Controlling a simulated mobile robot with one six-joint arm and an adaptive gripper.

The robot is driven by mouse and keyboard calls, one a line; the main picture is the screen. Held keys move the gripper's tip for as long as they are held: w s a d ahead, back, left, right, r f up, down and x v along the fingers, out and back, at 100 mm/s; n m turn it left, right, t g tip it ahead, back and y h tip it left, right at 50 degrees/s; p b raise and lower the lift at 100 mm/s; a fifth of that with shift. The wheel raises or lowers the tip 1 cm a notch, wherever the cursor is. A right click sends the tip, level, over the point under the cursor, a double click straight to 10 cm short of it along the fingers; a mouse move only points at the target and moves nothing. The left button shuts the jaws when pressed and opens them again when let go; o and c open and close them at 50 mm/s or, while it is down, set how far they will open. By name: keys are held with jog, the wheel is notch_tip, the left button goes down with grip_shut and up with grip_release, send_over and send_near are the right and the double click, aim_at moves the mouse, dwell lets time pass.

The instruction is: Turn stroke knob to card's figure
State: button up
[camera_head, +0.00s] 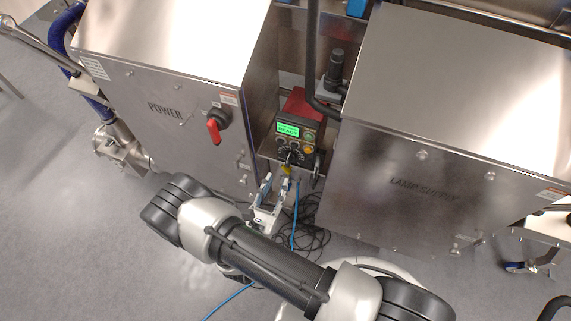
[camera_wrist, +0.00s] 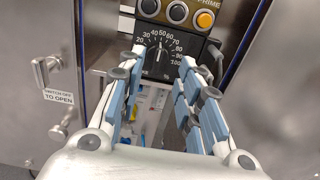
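The stroke knob (camera_wrist: 155,57) is a dark knob on a black dial plate (camera_wrist: 148,42) marked from 20 to 100. Its white pointer line points roughly up, near 50. In the head view the knob (camera_head: 289,157) sits low on the front of a red pump (camera_head: 301,108) with a lit green display (camera_head: 288,130). My gripper (camera_wrist: 158,68) is open, its blue-padded fingers apart to either side of the knob's lower part in the wrist view. The gap between them looks empty; contact cannot be told. I cannot make out a card with a readable figure.
The pump stands in a narrow gap between the steel POWER cabinet (camera_head: 165,95), with a red handle (camera_head: 213,130), and the LAMP SUPPLY cabinet (camera_head: 420,180). Dark cables (camera_head: 312,238) and a blue cable lie below. Three round buttons sit above the dial, one orange (camera_wrist: 205,20).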

aim_at(287, 161)
jog(key=b+x, duration=0.1)
jog(key=x, duration=0.8)
jog(key=shift+s, duration=0.1)
jog(key=shift+c, duration=0.5)
grip_shut()
